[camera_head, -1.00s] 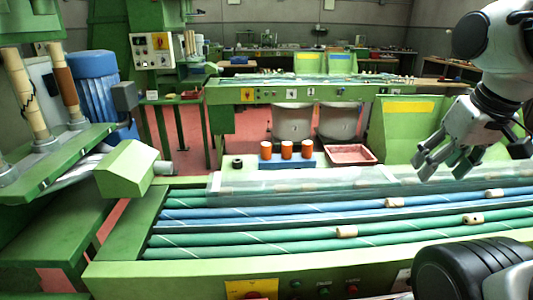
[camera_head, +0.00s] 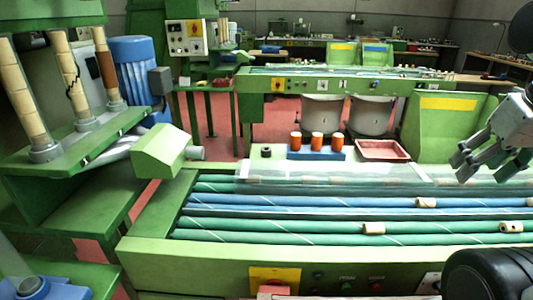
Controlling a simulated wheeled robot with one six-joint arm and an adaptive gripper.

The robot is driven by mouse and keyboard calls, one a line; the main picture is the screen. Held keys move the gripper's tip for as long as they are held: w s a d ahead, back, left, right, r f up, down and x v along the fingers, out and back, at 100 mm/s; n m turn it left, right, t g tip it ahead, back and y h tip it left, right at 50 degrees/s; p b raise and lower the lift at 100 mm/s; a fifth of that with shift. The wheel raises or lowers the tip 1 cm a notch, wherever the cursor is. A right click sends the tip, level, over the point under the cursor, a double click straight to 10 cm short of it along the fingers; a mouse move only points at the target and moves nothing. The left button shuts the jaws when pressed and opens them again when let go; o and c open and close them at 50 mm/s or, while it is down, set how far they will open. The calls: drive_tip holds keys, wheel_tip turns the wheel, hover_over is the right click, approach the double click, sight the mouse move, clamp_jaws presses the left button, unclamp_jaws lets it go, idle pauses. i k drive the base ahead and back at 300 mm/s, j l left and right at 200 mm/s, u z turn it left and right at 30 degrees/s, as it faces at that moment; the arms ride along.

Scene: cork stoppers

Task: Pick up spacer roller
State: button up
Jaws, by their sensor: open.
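I cannot tell for sure which thing is the spacer roller. A small dark ring-like piece (camera_head: 266,151) lies on the green machine top, left of a blue tray (camera_head: 340,155). My gripper (camera_head: 468,172) is at the right edge of the view, fingers apart and empty. It hangs above the right part of the machine, well to the right of the dark piece and the orange cylinders.
A red tray (camera_head: 382,150) lies between the blue tray and my gripper. In front are long green and blue rollers (camera_head: 300,226) with several corks, one of them a near cork (camera_head: 373,228). A clear cover (camera_head: 330,180) lies behind them. Upright cork columns (camera_head: 70,75) stand at left.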

sight(295, 144)
drive_tip(key=j, duration=1.65)
